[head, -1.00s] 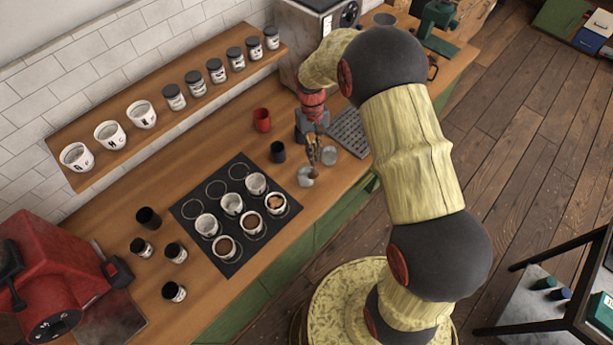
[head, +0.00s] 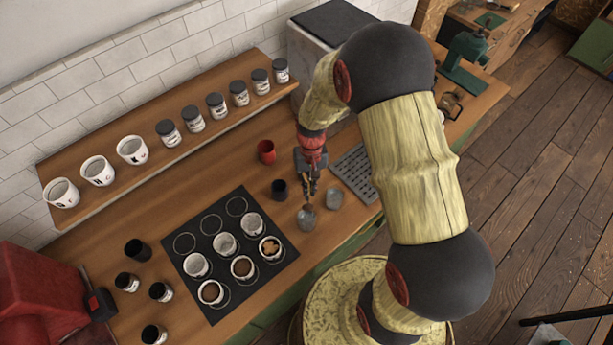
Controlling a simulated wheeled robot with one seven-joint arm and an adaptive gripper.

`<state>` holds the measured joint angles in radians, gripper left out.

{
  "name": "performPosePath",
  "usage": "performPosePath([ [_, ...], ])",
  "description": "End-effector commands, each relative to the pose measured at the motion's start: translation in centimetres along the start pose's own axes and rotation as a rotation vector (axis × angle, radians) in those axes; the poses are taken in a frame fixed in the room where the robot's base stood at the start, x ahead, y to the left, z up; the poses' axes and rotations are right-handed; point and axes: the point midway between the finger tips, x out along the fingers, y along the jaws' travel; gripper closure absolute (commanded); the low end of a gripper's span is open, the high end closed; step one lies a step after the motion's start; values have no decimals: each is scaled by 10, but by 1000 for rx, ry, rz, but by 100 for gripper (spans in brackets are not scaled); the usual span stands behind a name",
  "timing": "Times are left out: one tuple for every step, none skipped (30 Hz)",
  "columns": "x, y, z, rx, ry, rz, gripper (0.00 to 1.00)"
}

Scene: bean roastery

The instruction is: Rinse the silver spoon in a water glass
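My gripper (head: 309,184) points down just above a small clear glass (head: 306,220) at the counter's front edge. A second clear glass (head: 334,199) stands a little to the right and behind it. A thin strip shows between the fingertips and the first glass's mouth. It may be the silver spoon, but it is too small to tell. I cannot make out whether the fingers are shut on it. The water in the glasses cannot be made out.
A dark cup (head: 279,189) and a red mug (head: 266,151) stand left of the gripper. A black mat (head: 208,300) holds several white cups. A grey drip grate (head: 356,172) lies to the right. A shelf (head: 100,204) with jars runs along the wall.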

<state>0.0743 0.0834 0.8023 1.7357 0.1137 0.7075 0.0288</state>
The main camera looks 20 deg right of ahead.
Motion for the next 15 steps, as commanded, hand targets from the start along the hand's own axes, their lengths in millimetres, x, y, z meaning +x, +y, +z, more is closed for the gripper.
performPosePath([
  [3,0,0,8,9,-2,100],
  [4,0,0,12,16,-3,100],
  [4,0,-4,16,26,-4,100],
  [4,-1,-5,18,31,-5,100],
  [4,-1,-6,19,36,-5,100],
  [5,-1,-7,20,39,-5,100],
  [5,-1,-8,21,39,-5,100],
  [6,-1,-8,21,38,-5,100],
  [8,0,-8,21,38,-5,100],
  [9,0,-8,21,38,-5,100],
  [10,0,-8,21,38,-5,100],
  [12,0,-9,21,37,-5,100],
  [14,0,-9,21,37,-5,100],
  [15,0,-10,21,37,-5,100],
  [18,0,-10,21,37,-5,100],
])
